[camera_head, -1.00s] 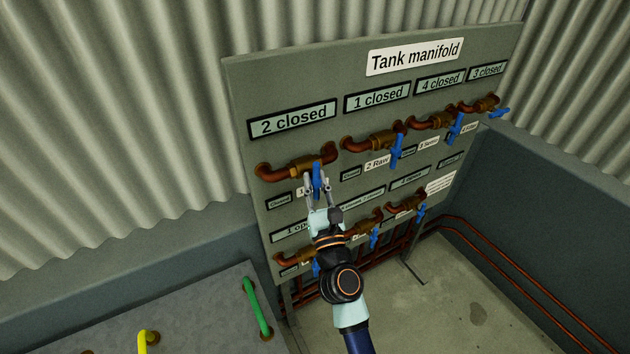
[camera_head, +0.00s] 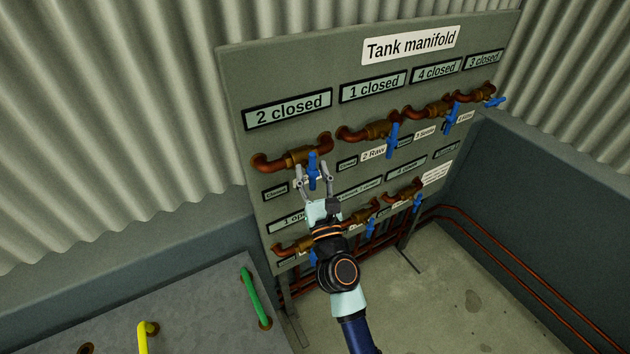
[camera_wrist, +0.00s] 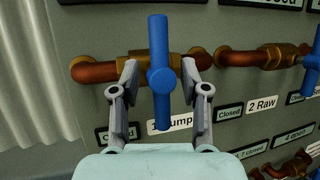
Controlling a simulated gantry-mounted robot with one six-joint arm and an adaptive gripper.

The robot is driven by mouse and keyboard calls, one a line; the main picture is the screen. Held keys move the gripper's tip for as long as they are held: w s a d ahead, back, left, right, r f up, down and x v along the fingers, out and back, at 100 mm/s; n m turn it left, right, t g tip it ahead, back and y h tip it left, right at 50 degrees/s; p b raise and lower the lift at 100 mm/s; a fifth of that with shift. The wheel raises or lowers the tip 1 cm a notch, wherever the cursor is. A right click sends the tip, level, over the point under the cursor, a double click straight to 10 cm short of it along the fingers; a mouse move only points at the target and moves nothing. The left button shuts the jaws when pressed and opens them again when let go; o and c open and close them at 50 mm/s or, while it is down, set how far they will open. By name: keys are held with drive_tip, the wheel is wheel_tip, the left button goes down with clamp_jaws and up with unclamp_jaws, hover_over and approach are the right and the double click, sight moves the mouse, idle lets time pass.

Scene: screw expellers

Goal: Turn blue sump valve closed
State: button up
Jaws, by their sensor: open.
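The blue sump valve handle (camera_head: 313,171) is on the upper-left copper pipe of the Tank manifold board, hanging vertically, across the pipe. In the wrist view the blue handle (camera_wrist: 159,75) stands upright over the brass valve body, with a label below partly reading "ump" (camera_wrist: 172,123). My gripper (camera_head: 313,175) is open, with one finger on each side of the handle's lower part. In the wrist view my gripper (camera_wrist: 160,78) shows gaps between both fingers and the handle. Part of the label is hidden by the handle and a finger.
To the right, more blue handles hang on the upper row, such as the one by the "2 Raw" label (camera_head: 373,153). A lower row of valves (camera_head: 371,226) lies partly behind my arm. A grey panel with green (camera_head: 257,298) and yellow (camera_head: 148,332) handles is at lower left.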

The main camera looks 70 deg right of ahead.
drive_tip(key=v, duration=1.1)
drive_tip(key=shift+s+a+f, duration=0.2)
drive_tip(key=shift+a, duration=0.1)
drive_tip(key=w+a+r+n+t+y, duration=0.25)
drive_tip(key=w+a+n+y, duration=0.45)
drive_tip(key=a+n, duration=0.35)
drive_tip(key=w+a+r+n+t+y, duration=0.2)
drive_tip(key=w+a+n+t+y, duration=0.2)
drive_tip(key=w+a+n+y, duration=0.45)
drive_tip(key=s+a+f+n+g+y, duration=0.1)
drive_tip(key=s+a+f+n+g, duration=0.2)
drive_tip(key=a+n, duration=0.9)
drive_tip(key=s+a+f+n+g+y, duration=0.1)
drive_tip(key=s+a+n+g, duration=0.4)
drive_tip(key=n, duration=1.1)
wheel_tip(320, 180, up, 19)
drive_tip(key=w+a+p, duration=0.1)
drive_tip(key=w+p, duration=0.1)
drive_tip(key=p, duration=1.7)
drive_tip(key=shift+a+p, duration=0.35)
drive_tip(key=shift+a, duration=0.05)
